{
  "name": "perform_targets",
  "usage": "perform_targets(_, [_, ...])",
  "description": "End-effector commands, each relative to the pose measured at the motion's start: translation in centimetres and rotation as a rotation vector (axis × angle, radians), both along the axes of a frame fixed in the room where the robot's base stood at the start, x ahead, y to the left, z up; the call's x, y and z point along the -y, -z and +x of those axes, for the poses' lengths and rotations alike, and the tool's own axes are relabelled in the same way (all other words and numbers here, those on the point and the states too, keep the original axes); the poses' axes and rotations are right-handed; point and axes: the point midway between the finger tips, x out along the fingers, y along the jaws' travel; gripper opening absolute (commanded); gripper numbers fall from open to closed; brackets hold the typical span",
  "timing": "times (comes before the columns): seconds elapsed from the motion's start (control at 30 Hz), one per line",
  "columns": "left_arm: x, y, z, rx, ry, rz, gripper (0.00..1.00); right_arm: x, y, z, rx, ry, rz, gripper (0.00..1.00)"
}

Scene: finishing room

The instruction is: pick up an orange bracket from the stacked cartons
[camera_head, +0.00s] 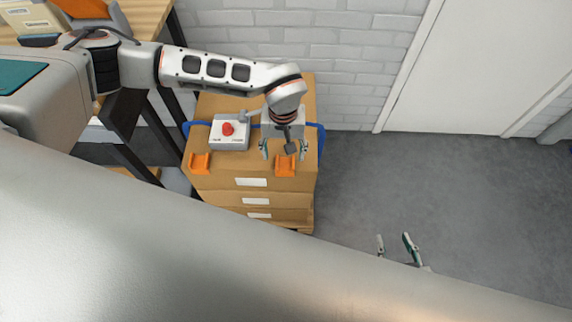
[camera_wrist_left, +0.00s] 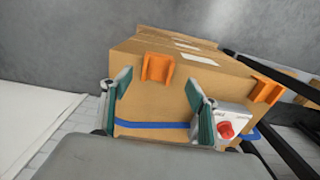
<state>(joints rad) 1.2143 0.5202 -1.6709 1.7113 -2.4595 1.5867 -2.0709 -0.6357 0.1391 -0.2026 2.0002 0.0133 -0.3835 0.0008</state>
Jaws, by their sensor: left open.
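Two orange brackets rest on top of the stacked cartons (camera_head: 225,183) in the head view. The right-hand bracket (camera_head: 286,166) lies under my left gripper (camera_head: 284,150). The left-hand bracket (camera_head: 200,163) sits near the cartons' left edge. In the left wrist view, one bracket (camera_wrist_left: 157,68) appears between and beyond the open fingers of my left gripper (camera_wrist_left: 158,95), and the other bracket (camera_wrist_left: 266,89) is at the right. My left gripper is open and empty. My right gripper (camera_head: 398,246) shows only its fingertips, apart and above the floor; the rest is hidden.
A grey box with a red button (camera_head: 228,129) stands on the cartons, left of my left gripper. A blue strap (camera_head: 197,124) crosses the carton top. A wooden table (camera_head: 150,17) is at upper left. Grey floor (camera_head: 430,180) is clear at the right.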

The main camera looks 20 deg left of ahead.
Motion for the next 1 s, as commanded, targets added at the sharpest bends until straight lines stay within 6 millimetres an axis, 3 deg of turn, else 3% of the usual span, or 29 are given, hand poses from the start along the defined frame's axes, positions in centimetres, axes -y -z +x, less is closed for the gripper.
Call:
perform_targets(0.33, [0.3,4.7,0.1,-0.004,-0.001,-0.003,0.6,0.0,0.8,-0.2,-0.005,-0.003,-0.006,0.4])
perform_targets(0.67, [0.2,5.4,0.3,0.0,-0.001,-0.003,0.6,0.2,0.4,0.4,0.007,-0.003,-0.01,0.4])
perform_targets(0.7, [0.2,5.4,0.3,0.0,-0.001,-0.003,0.57,0.2,0.4,0.5,0.008,-0.003,-0.01,0.4])
perform_targets(0.83, [0.2,5.4,0.3,0.0,-0.001,-0.003,0.23,0.2,0.4,0.5,0.008,-0.002,-0.011,0.4])
perform_targets(1.0, [0.2,5.4,0.3,0.0,-0.001,-0.003,0.23,0.3,0.4,0.4,0.005,-0.002,-0.01,0.4])
